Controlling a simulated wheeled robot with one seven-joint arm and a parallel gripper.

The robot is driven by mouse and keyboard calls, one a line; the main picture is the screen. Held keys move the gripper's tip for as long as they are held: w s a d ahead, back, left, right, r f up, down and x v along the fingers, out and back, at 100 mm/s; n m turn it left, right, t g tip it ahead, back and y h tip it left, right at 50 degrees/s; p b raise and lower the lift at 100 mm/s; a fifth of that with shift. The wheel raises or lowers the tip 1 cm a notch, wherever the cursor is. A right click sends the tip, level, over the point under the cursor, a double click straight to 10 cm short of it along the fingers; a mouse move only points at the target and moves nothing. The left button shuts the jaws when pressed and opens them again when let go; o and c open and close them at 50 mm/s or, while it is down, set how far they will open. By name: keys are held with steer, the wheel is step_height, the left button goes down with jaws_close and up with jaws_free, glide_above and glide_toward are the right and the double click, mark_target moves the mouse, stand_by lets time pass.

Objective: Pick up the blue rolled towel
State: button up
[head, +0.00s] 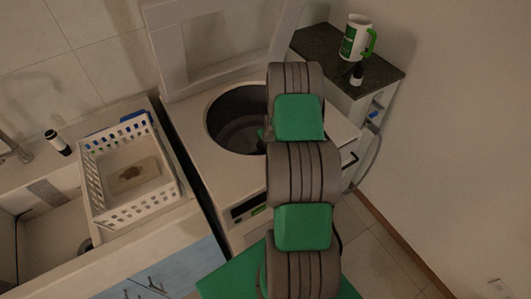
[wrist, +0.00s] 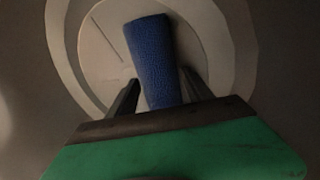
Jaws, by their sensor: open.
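The blue rolled towel (wrist: 152,55) shows in the wrist view, its length running toward my gripper, against pale round surfaces like the inside of a drum. My gripper (wrist: 160,90) is open. One dark finger is on each side of the towel's near end. I cannot tell whether either finger touches it. In the head view my arm reaches over the top-loading washing machine (head: 188,112), beside its round dark opening (head: 235,120). The towel is not visible there, and my gripper is mostly hidden behind the arm.
The washer's raised lid (head: 215,77) stands behind the opening. A white basket (head: 105,218) holding a brownish item sits on the counter at left. A dark-topped stand (head: 330,42) at right holds a green-and-white mug (head: 352,42) and a small dark bottle (head: 356,75). A wall is at right.

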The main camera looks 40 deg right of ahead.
steer(key=c, duration=1.2)
steer(key=shift+c, duration=0.2)
